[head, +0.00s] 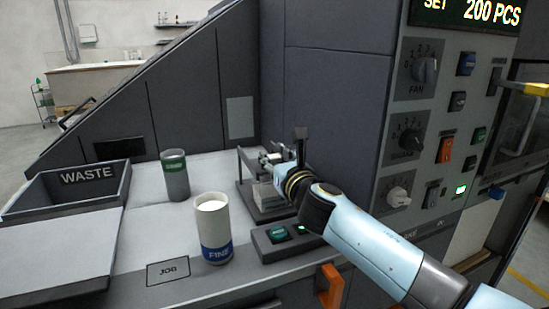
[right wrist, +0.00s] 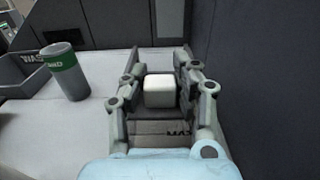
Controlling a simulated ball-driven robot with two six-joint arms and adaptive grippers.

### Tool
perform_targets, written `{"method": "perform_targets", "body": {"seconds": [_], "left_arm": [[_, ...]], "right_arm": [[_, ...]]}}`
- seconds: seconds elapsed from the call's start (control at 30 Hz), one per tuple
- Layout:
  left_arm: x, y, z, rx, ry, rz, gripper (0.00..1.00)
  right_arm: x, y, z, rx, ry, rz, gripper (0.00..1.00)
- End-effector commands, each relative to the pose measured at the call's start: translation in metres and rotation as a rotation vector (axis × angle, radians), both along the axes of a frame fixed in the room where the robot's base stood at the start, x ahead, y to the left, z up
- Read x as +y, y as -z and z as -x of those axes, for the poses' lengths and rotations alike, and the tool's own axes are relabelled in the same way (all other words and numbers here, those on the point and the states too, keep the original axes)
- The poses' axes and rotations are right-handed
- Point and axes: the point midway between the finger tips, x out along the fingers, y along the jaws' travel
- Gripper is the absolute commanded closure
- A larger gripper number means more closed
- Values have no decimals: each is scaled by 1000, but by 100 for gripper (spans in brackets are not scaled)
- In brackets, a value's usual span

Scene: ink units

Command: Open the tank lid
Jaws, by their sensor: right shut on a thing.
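My right gripper (head: 267,158) reaches in from the right over a small dark stand (head: 247,192) on the grey worktop. In the right wrist view its two fingers (right wrist: 160,80) are on either side of a small white block (right wrist: 159,92) and shut on it. Whether the block is a knob on the tank lid I cannot tell. Below the block, between the fingers, is a grey surface (right wrist: 150,133) with partly hidden "MA" lettering. In the head view, my gripper and wrist hide the block. No tank lid can be clearly identified. My left gripper is out of view.
A white-and-blue FINE cup (head: 213,235) and a grey-green cup (head: 175,178) stand left of the stand. A WASTE bin (head: 122,184) is at the far left. A button box (head: 268,249) lies in front, and a control panel (head: 400,110) rises at right.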

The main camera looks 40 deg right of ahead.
Motion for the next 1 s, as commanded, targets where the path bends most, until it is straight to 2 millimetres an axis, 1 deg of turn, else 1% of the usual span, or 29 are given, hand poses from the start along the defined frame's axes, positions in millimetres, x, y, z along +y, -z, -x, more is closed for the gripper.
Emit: {"method": "perform_targets", "body": {"seconds": [0.1,0.2,0.3,0.5,0.53,0.7,0.73,0.9,1.0], "left_arm": [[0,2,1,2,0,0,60],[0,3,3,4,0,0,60],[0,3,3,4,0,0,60],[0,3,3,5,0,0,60],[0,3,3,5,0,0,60],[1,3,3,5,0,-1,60],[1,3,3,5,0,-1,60],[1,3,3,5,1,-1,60],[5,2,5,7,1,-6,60]], "right_arm": [[-5,-1,-20,-3,0,0,100],[-7,-1,-31,-3,0,0,100],[-8,-1,-35,-2,0,-1,100],[-8,-1,-34,-2,0,-1,100],[-8,-1,-34,-2,0,-1,71],[-8,-1,-34,-2,0,-1,49],[-8,-1,-34,-2,0,-1,46],[-8,-1,-34,-1,0,-1,46],[-8,0,-33,-1,0,-1,46]]}}
